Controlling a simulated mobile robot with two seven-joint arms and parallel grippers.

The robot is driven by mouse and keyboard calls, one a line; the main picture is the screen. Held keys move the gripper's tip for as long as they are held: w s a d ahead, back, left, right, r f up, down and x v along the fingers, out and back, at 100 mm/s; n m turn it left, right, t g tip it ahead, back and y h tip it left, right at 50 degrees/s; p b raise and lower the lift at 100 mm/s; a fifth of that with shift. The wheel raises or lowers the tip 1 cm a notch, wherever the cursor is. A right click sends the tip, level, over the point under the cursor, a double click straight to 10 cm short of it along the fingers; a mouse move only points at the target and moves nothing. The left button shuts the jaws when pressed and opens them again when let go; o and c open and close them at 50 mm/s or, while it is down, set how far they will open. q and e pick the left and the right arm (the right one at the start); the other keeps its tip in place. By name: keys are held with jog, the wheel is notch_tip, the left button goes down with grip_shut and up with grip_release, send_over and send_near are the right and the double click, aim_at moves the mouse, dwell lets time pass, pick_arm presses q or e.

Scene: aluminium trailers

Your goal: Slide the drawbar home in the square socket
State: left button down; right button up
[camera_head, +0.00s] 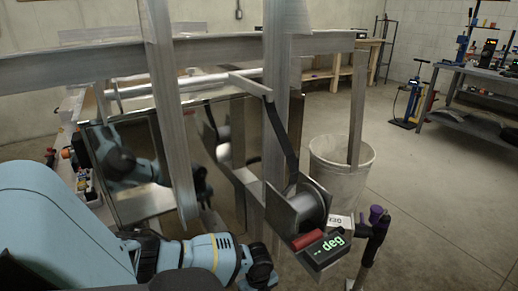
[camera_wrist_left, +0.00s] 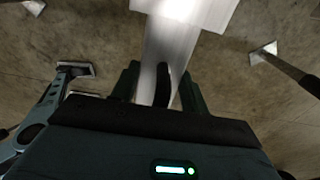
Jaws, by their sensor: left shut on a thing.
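In the left wrist view my left gripper (camera_wrist_left: 160,90) is closed around a pale aluminium bar (camera_wrist_left: 172,55), apparently the drawbar. The bar runs up between the fingers to a wider bright plate (camera_wrist_left: 195,10) at the top edge. In the head view my left arm comes in low from the left, and its fingers are hidden below the wrist. Several square aluminium members show there, including an upright (camera_head: 172,120) and a post (camera_head: 276,110) beside a strap winch (camera_head: 306,205). I cannot tell which end is the square socket. My right gripper is not in view.
An angle gauge (camera_head: 322,247) reading "-- deg" sits below the winch. A purple-topped dark handle (camera_head: 376,213) stands beside it. A grey bin (camera_head: 345,175) is behind. A workbench (camera_head: 470,120) stands at the right.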

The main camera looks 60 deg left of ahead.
pick_arm(q)
jog(key=shift+w+a+r+b, duration=0.1)
jog(key=shift+a+b, duration=0.05)
jog(key=shift+a, duration=0.45)
jog(key=shift+w+a+b, duration=0.1)
jog(key=shift+a+b, duration=0.05)
jog(key=shift+a, duration=0.45)
jog(key=c, duration=0.8)
grip_release()
jog(key=shift+o, duration=0.8)
jog(key=shift+s, duration=0.1)
jog(key=shift+s, duration=0.1)
notch_tip(320, 180, up, 6)
jog(key=shift+r+p, duration=0.25)
jog(key=shift+p, duration=0.6)
jog(key=shift+r, duration=0.65)
